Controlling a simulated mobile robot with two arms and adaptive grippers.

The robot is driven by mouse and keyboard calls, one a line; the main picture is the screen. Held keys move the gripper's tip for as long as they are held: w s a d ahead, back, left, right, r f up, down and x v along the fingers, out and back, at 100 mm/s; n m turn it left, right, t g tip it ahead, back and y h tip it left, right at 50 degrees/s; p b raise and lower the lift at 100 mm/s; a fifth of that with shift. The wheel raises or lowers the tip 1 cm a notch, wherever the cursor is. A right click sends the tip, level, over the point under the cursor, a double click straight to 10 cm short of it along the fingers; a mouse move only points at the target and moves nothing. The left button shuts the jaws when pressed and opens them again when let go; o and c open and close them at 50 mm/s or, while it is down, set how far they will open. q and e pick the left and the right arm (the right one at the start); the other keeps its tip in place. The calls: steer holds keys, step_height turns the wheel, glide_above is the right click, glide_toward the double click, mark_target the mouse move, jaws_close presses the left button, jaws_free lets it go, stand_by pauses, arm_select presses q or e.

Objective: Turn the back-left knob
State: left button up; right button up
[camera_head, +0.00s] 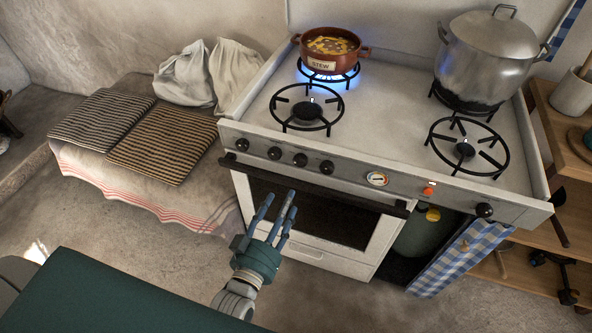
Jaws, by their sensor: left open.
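The stove (390,118) has a row of several dark knobs on the left of its front panel. They are a far-left knob (242,144), a second knob (275,153), a third (300,160) and a fourth (327,167). I cannot tell from markings which one serves the back-left burner. Blue flame (318,76) burns there under a brown stew pot (330,50). My left gripper (277,207) is open and empty, in front of the oven door below the knobs, fingers pointing up, apart from them. My right gripper is not in view.
A gauge (377,179), a red button (428,190) and another knob (484,210) sit further right. A dark handle bar (310,184) runs below the panel. A large metal pot (490,52) stands back right. A cushioned bench (130,190) is left.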

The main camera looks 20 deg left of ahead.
mark_target(299, 164)
arm_select(q)
steer(key=w, duration=0.3)
steer(key=w+r, duration=0.1)
steer(key=w, duration=0.7)
steer(key=shift+r+p, duration=0.35)
steer(key=shift+c, duration=0.5)
